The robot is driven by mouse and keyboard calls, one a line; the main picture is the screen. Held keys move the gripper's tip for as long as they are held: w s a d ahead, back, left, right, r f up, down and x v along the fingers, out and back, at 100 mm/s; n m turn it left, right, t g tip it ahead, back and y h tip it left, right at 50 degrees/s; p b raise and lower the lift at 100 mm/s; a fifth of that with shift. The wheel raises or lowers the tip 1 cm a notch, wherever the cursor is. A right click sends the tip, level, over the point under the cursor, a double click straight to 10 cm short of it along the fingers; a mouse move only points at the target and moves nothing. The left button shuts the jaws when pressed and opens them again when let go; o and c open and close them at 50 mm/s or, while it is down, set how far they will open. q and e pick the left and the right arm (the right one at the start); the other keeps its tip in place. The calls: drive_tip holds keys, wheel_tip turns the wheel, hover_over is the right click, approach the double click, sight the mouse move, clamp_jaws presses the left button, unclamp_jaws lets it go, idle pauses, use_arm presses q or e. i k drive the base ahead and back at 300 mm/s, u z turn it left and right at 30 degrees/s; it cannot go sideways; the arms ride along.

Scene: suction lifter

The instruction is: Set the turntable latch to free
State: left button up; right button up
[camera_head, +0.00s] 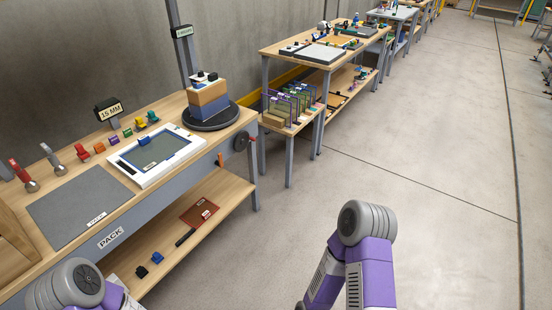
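The turntable is a round dark disc (226,117) at the far right end of the packing bench. A blue block (207,108) and a tan box (208,94) are stacked on it, with small items on top. Only purple and grey links of my two arms show at the bottom; both grippers are out of view.
A white-framed tray (127,166) and a grey mat (50,227) lie on the bench left of the turntable. Red-and-grey tools (25,177) stand at the back left. A lower shelf (222,193) holds small items. Another workbench (270,51) stands beyond. The floor at right is clear.

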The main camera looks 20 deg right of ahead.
sight(220, 163)
drive_tip(key=z, duration=0.25)
drive_tip(key=i, duration=1.6)
drive_tip(key=z, duration=0.65)
